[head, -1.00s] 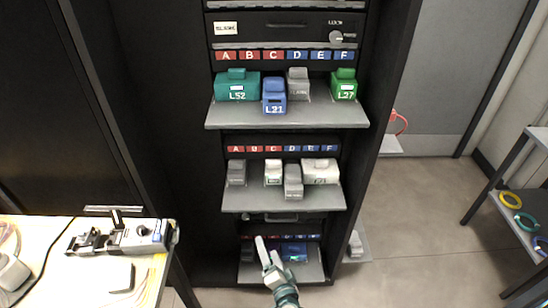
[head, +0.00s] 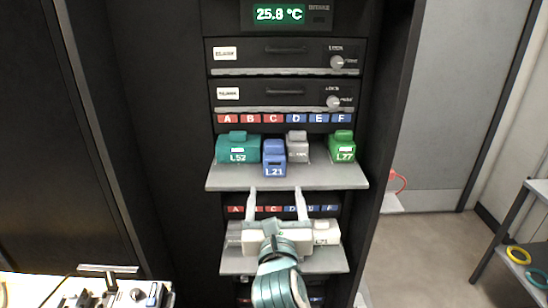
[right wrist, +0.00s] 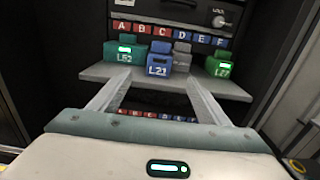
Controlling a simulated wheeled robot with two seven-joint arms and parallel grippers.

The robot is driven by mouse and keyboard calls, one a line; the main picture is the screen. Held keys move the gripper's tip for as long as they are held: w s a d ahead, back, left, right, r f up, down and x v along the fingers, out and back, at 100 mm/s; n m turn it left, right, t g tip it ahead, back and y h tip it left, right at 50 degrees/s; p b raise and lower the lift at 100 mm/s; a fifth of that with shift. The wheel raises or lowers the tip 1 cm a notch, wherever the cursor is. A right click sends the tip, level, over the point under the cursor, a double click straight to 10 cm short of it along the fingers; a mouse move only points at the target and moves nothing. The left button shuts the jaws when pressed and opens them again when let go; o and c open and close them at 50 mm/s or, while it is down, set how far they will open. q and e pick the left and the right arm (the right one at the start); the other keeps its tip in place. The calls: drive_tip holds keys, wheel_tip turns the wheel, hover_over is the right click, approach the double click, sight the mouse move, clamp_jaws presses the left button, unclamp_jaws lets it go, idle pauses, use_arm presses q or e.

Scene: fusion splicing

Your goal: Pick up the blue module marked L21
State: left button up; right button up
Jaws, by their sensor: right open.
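The blue module marked L21 (head: 274,158) stands on the upper shelf under the letter row, between the teal L52 module and a grey module. It also shows in the right wrist view (right wrist: 159,62), ahead of the fingers and midway between them. My right gripper (head: 276,190) is open and empty, its fingers pointing at the shelf from below and in front of L21, apart from it. In the right wrist view the gripper's two fingers (right wrist: 157,82) spread wide on either side of the module. My left gripper is not in view.
Beside L21 stand the teal L52 module (head: 238,148), the grey module (head: 297,147) and the green module (head: 342,146). The upper shelf (head: 225,180) has a free front edge. A lower shelf (head: 240,264) holds more modules, partly hidden by my right arm.

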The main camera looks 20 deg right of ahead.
sight(275, 162)
drive_tip(key=shift+w, duration=0.15)
drive_tip(key=p+x, duration=0.4)
drive_tip(key=x, duration=0.7)
drive_tip(key=shift+r, duration=0.1)
drive_tip(key=shift+w+d, duration=0.15)
drive_tip(key=shift+w, duration=0.35)
drive_tip(key=shift+w+d+r+p, duration=0.2)
drive_tip(key=shift+w+p, duration=0.2)
drive_tip(key=shift+p, duration=0.15)
drive_tip(key=p+x, duration=0.1)
drive_tip(key=x, duration=0.2)
drive_tip(key=shift+a+r+p, duration=0.1)
drive_tip(key=shift+r+p, duration=0.05)
drive_tip(key=shift+p, duration=0.2)
drive_tip(key=shift+w+d, duration=0.2)
drive_tip(key=shift+w, duration=0.4)
drive_tip(key=shift+c, duration=0.3)
